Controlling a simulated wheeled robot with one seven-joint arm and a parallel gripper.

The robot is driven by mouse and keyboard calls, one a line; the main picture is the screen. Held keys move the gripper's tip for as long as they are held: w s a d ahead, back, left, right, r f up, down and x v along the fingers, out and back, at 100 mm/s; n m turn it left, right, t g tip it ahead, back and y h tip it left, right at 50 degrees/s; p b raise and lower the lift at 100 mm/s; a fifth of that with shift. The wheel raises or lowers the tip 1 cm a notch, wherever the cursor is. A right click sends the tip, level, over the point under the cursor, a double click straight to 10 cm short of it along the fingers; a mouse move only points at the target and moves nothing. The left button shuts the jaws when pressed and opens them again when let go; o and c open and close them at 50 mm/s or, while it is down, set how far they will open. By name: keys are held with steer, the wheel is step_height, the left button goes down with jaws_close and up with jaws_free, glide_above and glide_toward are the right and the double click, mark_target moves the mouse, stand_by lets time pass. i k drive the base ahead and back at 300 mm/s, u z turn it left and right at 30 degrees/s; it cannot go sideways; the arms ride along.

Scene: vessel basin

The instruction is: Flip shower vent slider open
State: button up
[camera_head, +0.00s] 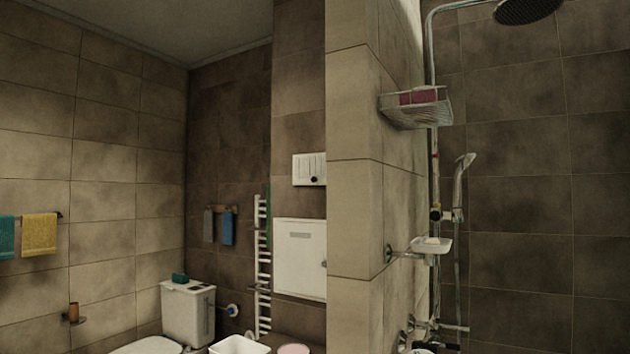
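The shower area is at the right, with a dark round shower head (528,10) at the top and a hand shower (462,170) on a vertical rail. No other vent is clear there. My gripper is not in view.
A tiled partition (356,215) juts out between the toilet side and the shower. A wire basket (415,108) and soap dish (432,246) stick out from it. A white cabinet (300,258), towel radiator (263,270) and toilet (187,312) are left of it.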

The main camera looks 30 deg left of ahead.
mark_target(314, 179)
steer(key=z, duration=1.9)
steer(key=k, duration=1.45)
steer(key=u, duration=2.5)
